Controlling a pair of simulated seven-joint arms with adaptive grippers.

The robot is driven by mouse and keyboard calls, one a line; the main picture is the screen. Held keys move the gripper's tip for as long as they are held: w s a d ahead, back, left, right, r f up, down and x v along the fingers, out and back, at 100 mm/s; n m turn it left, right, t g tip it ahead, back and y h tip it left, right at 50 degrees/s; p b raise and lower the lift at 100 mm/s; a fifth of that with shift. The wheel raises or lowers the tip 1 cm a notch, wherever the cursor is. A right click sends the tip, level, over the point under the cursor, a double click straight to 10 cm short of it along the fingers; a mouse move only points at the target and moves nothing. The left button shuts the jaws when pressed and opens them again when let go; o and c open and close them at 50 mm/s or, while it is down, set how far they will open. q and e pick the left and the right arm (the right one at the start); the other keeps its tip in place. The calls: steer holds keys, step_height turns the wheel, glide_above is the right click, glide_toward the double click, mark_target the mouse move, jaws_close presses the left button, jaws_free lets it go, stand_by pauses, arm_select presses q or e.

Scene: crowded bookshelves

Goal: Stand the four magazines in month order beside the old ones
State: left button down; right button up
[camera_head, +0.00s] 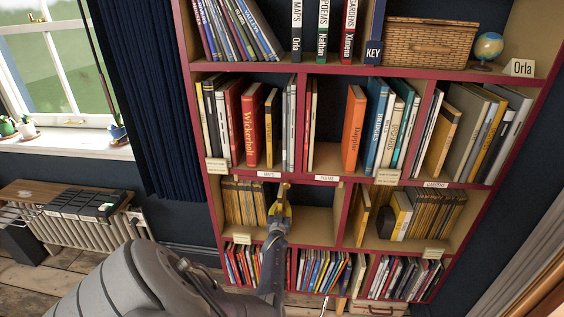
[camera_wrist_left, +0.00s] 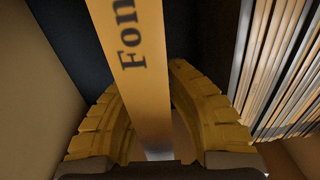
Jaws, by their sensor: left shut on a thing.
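My left gripper (camera_head: 280,208) is in the left compartment of the third shelf row, to the right of a row of yellow-spined magazines (camera_head: 243,203). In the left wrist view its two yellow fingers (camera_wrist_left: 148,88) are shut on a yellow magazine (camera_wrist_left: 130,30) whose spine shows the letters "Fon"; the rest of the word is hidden. Page edges of a packed row (camera_wrist_left: 285,70) stand to the right in that view, apart from the held one. More yellow magazines (camera_head: 437,214) stand in the right compartment. I cannot read their months. My right gripper is not in view.
The red-edged upright (camera_head: 347,215) divides the row's two compartments. A yellow volume (camera_head: 361,222) leans beside a dark object (camera_head: 386,223) in the right one. Books fill much of the rows above and below. Bare shelf shows right of my gripper.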

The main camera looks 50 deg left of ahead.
arm_select(q)
steer(key=shift+f, duration=0.1)
steer(key=c, duration=1.4)
jaws_free()
steer(key=shift+c, duration=0.2)
steer(key=shift+o, duration=0.2)
steer(key=shift+f, duration=0.15)
steer(key=shift+d, duration=0.1)
steer(key=v, duration=0.9)
steer(key=shift+s, duration=0.1)
